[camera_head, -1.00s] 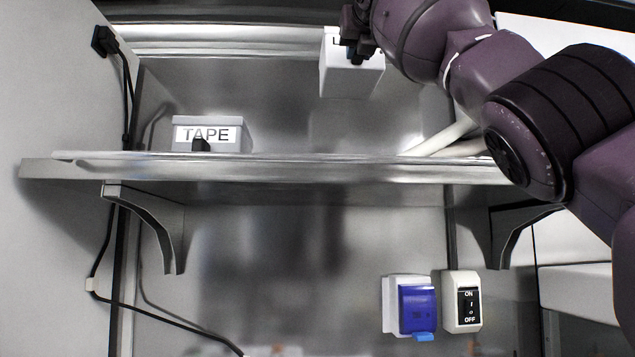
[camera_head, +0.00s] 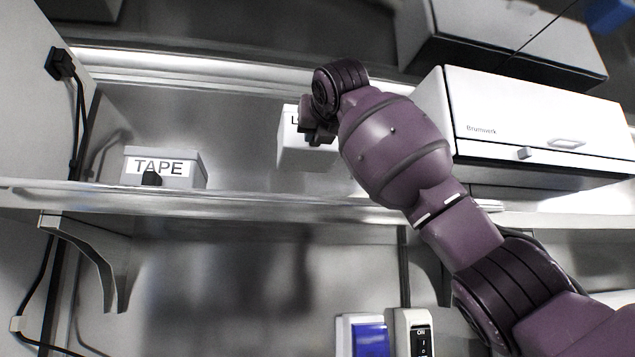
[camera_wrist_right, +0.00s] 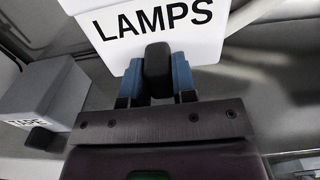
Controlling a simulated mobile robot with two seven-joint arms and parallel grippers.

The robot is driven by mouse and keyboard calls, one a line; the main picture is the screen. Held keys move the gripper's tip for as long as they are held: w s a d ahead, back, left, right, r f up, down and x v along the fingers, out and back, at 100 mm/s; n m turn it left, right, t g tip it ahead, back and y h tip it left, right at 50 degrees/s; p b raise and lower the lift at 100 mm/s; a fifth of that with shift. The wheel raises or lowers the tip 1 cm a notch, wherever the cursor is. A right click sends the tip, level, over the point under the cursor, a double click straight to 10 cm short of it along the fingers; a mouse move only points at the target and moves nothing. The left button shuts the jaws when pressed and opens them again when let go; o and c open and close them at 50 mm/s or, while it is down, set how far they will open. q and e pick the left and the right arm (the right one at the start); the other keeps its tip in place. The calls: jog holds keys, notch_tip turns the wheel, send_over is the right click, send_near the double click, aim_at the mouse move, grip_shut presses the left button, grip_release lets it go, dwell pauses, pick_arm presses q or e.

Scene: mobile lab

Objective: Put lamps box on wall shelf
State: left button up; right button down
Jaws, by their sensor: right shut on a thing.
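The white lamps box (camera_head: 301,152) is in the head view, above the wall shelf (camera_head: 240,203) and right of the tape box. In the right wrist view the lamps box (camera_wrist_right: 205,48) shows its LAMPS label. My right gripper (camera_head: 318,130) is at the front of the box. In the wrist view the right gripper (camera_wrist_right: 156,75) is shut on the dark knob on the box's front. My arm hides the right side of the box. Whether its bottom touches the shelf I cannot tell. My left gripper is not in view.
A grey tape box (camera_head: 180,169) stands on the shelf's left part; it also shows in the right wrist view (camera_wrist_right: 45,95). A white cabinet (camera_head: 540,120) is at the right. A blue-covered socket (camera_head: 370,338) and a switch (camera_head: 414,335) sit below the shelf.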

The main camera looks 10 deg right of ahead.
notch_tip(320, 180, down, 10)
jog(key=shift+f, duration=0.1)
dwell(0.4)
jog(key=shift+s, duration=0.1)
